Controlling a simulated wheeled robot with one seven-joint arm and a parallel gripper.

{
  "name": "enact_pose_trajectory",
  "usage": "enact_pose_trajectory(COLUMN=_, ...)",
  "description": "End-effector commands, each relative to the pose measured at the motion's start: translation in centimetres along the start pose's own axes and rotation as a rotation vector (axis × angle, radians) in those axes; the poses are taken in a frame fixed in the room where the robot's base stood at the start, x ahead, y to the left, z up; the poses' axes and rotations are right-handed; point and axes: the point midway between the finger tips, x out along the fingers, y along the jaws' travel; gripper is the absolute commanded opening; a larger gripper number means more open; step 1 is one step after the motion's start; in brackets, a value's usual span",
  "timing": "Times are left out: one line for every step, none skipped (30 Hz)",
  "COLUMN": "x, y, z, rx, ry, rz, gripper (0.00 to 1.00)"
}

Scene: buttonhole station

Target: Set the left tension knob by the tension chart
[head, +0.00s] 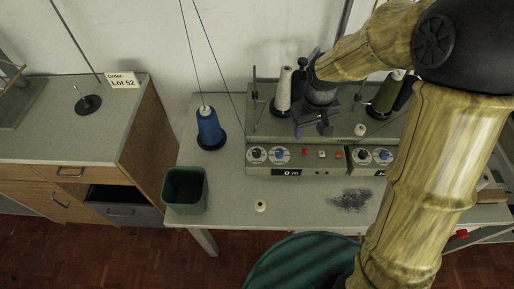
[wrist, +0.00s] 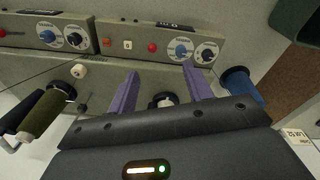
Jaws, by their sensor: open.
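The machine's front panel (head: 320,160) carries a dial pair on its left, with a black-centred knob (head: 257,154) and a blue-centred knob (head: 279,155). The wrist view shows this pair upside down at right, the black-centred knob (wrist: 207,53) beside the blue-centred knob (wrist: 181,51). I cannot read their scales or tell which is for tension. A similar right pair (head: 372,156) is partly behind my arm. My gripper (head: 317,130) is open and empty above the machine, apart from the knobs; its purple fingers show in the wrist view (wrist: 161,72). I see no clear tension chart.
A blue thread cone (head: 209,130) and green bin (head: 186,192) stand left of the machine. White (head: 283,90) and olive (head: 386,92) cones stand behind. An order card reading Lot 52 (head: 122,80) is on the left cabinet. A small spool (head: 261,206) and dark lint (head: 350,200) lie in front.

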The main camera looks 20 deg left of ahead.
Motion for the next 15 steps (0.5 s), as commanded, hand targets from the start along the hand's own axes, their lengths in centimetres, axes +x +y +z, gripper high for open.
enact_pose_trajectory(x=0.6, y=-2.0, z=-2.4, rx=-0.086, ry=-0.016, rz=-0.014, gripper=0.5)
enact_pose_trajectory(x=0.9, y=-3.1, z=-3.6, rx=-0.133, ry=-0.024, rz=-0.02, gripper=0.5)
enact_pose_trajectory(x=1.4, y=-4.5, z=-5.1, rx=-0.194, ry=-0.035, rz=-0.027, gripper=0.5)
enact_pose_trajectory(x=1.6, y=-5.6, z=-6.1, rx=-0.235, ry=-0.042, rz=-0.034, gripper=0.5)
enact_pose_trajectory(x=1.9, y=-6.6, z=-7.0, rx=-0.273, ry=-0.048, rz=-0.038, gripper=0.5)
enact_pose_trajectory(x=2.3, y=-7.9, z=-8.1, rx=-0.317, ry=-0.055, rz=-0.045, gripper=0.5)
enact_pose_trajectory(x=2.5, y=-8.8, z=-8.7, rx=-0.346, ry=-0.059, rz=-0.049, gripper=0.5)
enact_pose_trajectory(x=2.7, y=-9.5, z=-9.3, rx=-0.371, ry=-0.062, rz=-0.052, gripper=0.5)
enact_pose_trajectory(x=2.9, y=-10.2, z=-9.8, rx=-0.395, ry=-0.066, rz=-0.056, gripper=0.5)
enact_pose_trajectory(x=3.0, y=-10.7, z=-10.1, rx=-0.409, ry=-0.068, rz=-0.058, gripper=0.5)
enact_pose_trajectory(x=3.0, y=-10.9, z=-10.3, rx=-0.419, ry=-0.069, rz=-0.059, gripper=0.5)
enact_pose_trajectory(x=3.1, y=-11.1, z=-10.5, rx=-0.428, ry=-0.071, rz=-0.06, gripper=0.5)
enact_pose_trajectory(x=3.2, y=-11.2, z=-10.6, rx=-0.431, ry=-0.072, rz=-0.06, gripper=0.5)
enact_pose_trajectory(x=3.2, y=-11.3, z=-10.6, rx=-0.433, ry=-0.072, rz=-0.06, gripper=0.5)
enact_pose_trajectory(x=3.2, y=-11.3, z=-10.6, rx=-0.433, ry=-0.072, rz=-0.06, gripper=0.5)
